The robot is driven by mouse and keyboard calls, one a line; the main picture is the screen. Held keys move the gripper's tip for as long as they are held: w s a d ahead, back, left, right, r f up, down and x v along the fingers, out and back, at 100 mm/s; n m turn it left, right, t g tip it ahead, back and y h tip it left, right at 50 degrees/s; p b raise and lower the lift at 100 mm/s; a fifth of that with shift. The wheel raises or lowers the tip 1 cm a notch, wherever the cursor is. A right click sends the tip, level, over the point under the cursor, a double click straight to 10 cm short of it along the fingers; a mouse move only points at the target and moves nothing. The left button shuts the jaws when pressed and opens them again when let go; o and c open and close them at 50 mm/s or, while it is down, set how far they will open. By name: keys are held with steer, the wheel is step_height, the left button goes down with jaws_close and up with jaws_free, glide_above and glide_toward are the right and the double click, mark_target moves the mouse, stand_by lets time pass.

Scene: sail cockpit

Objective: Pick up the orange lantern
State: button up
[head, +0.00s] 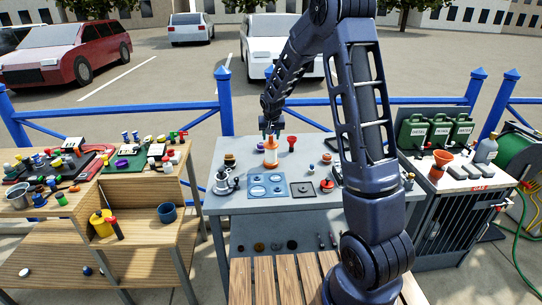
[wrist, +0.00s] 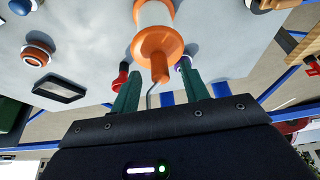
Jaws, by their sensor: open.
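The orange lantern (head: 271,154) stands upright on the grey table in the head view. In the wrist view its orange cap (wrist: 157,43) and pale body (wrist: 155,14) show large at the top middle. My gripper (head: 269,129) is directly above the lantern in the head view. In the wrist view its two green fingers (wrist: 160,78) are spread apart and empty, with the cap's narrow knob between or just past their tips. I cannot tell whether either finger touches it. The lantern's lower end is cut off in the wrist view.
The grey table (head: 225,205) also holds a metal pot (head: 224,183), a blue burner plate (head: 266,187) and a red-topped item (head: 327,185). A red item (head: 291,140) stands close right of the lantern. Blue railing (head: 225,100) runs behind. A wooden bench (head: 150,185) stands left.

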steer(key=shift+f, duration=0.1)
steer(key=shift+c, duration=0.3)
jaws_close()
